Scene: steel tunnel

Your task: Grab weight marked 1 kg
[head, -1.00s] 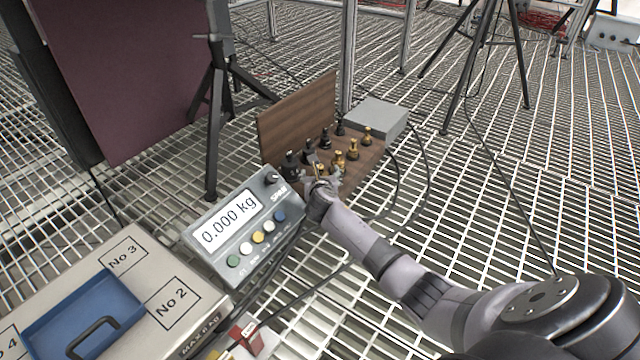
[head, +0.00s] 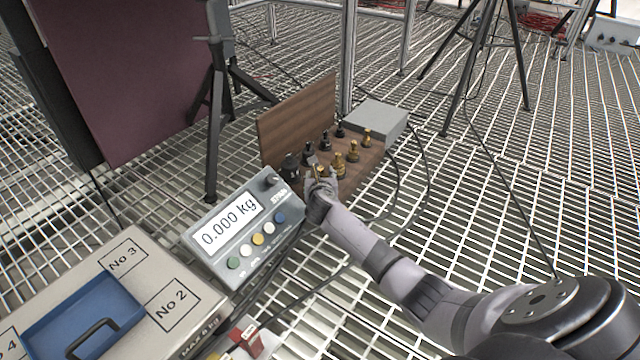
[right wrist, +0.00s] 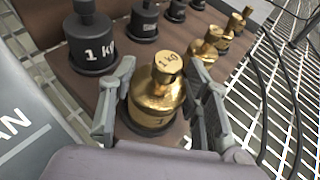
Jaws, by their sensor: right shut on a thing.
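A brass weight with "1 kg" on its top (right wrist: 157,95) stands in a wooden case, between the two fingers of my right gripper (right wrist: 160,100) in the right wrist view. The gripper is shut on it, with one finger at each side. In the head view my right gripper (head: 321,178) is at the near corner of the case and covers most of this weight. A black weight marked "1 kg" (right wrist: 90,45) stands behind it, apart from the fingers. My left gripper is not in view.
The open wooden case (head: 297,117) holds several other black and brass weights in rows. A scale display (head: 240,225) reading 0.000 kg stands left of my gripper. A box with a blue tray (head: 85,310) is at the lower left. Cables run right of the case.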

